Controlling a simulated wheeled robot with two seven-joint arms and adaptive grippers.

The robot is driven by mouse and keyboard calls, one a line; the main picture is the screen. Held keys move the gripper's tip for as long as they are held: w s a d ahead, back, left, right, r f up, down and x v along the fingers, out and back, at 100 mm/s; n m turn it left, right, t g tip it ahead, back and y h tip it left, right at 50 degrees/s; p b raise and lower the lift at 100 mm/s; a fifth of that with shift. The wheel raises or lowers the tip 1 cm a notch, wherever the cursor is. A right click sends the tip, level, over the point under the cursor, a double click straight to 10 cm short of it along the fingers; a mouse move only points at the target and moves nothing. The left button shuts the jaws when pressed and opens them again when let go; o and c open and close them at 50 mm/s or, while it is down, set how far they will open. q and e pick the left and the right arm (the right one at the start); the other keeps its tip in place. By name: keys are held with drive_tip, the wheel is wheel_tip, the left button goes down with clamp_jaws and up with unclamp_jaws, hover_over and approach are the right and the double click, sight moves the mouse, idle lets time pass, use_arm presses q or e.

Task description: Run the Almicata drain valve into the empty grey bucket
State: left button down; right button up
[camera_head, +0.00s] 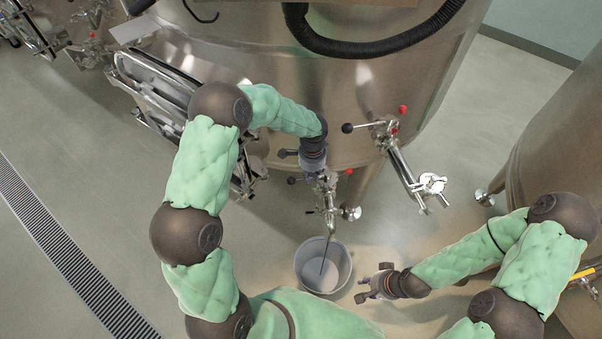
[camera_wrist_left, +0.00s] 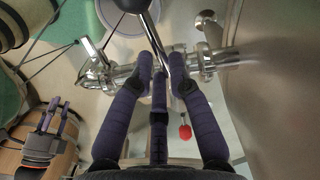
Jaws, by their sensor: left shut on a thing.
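The steel drain valve (camera_head: 328,200) sits low on the front of the big vat, with its spout pointing down. It also shows in the left wrist view (camera_wrist_left: 120,76). My left gripper (camera_head: 318,171) is at this valve, shut on its lever (camera_wrist_left: 153,40), which ends in a black ball. Its three fingers (camera_wrist_left: 160,65) close around the lever. The grey bucket (camera_head: 301,262) stands on the floor under the spout. A thin dark line runs from the spout into the bucket. My right gripper (camera_head: 371,284) is open and empty, just right of the bucket.
A second valve assembly (camera_head: 405,165) with a black ball lever and red knobs juts from the vat (camera_head: 350,100) on the right. A hatch (camera_head: 150,85) is at the left. A floor grate (camera_head: 65,245) runs along the left. Another vat (camera_head: 560,150) stands at right.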

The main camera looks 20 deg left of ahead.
sight(311, 177)
use_arm(q)
drive_tip(key=shift+r, duration=0.1)
drive_tip(key=c, duration=1.2)
unclamp_jaws()
drive_tip(key=shift+a, duration=0.1)
wheel_tip(311, 177, up, 12)
drive_tip(key=shift+f, duration=0.1)
